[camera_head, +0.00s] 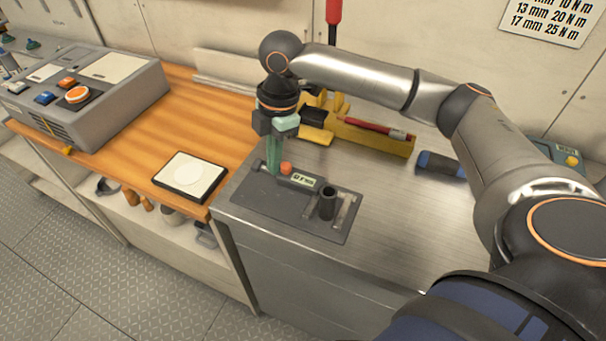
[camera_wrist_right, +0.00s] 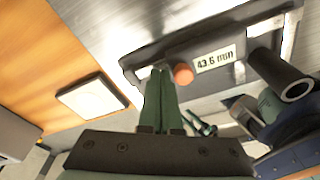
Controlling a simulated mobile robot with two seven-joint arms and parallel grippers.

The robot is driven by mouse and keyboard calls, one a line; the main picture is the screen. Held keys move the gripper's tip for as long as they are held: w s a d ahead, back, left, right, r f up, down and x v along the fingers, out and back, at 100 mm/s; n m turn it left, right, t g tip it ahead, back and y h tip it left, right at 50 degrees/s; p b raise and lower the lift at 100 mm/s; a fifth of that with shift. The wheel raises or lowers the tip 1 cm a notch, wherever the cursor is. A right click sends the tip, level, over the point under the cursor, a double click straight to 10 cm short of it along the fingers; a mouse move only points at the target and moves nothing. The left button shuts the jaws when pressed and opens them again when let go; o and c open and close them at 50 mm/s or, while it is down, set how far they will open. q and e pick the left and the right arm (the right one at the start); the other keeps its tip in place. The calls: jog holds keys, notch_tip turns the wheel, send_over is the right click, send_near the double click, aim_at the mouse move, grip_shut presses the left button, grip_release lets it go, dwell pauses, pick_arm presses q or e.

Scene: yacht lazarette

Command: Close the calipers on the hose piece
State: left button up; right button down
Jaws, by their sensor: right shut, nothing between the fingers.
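The calipers (camera_head: 300,182) lie on a dark plate (camera_head: 262,203) on the metal bench. They have an orange knob (camera_head: 286,168) and a display that reads 43.6 mm (camera_wrist_right: 216,58) in the right wrist view. The hose piece (camera_head: 327,203), a short black tube, stands upright between the pale jaws; I cannot tell whether they touch it. My right gripper (camera_head: 273,167) points down with its green fingers together and empty. Its tips are just left of the orange knob (camera_wrist_right: 183,75); contact is unclear. My left gripper is not in view.
A yellow tool holder (camera_head: 372,137) with a red-handled tool stands behind the plate. On the wooden top are a white-topped pad (camera_head: 193,176) and a grey control box (camera_head: 92,95).

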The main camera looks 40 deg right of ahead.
jog(key=shift+s+d+p, duration=0.4)
jog(key=shift+s+p, duration=0.05)
jog(key=shift+s, duration=0.25)
dwell(0.4)
jog(key=shift+w, duration=0.1)
dwell(0.5)
jog(key=shift+w+a+r+p, duration=0.1)
jog(key=shift+w+a+p, duration=0.3)
jog(key=shift+w+p, duration=0.15)
jog(key=shift+w+a, duration=0.15)
jog(key=shift+w, duration=0.1)
notch_tip(320, 180, up, 8)
jog(key=p, duration=0.7)
jog(key=shift+s, duration=0.1)
dwell(0.4)
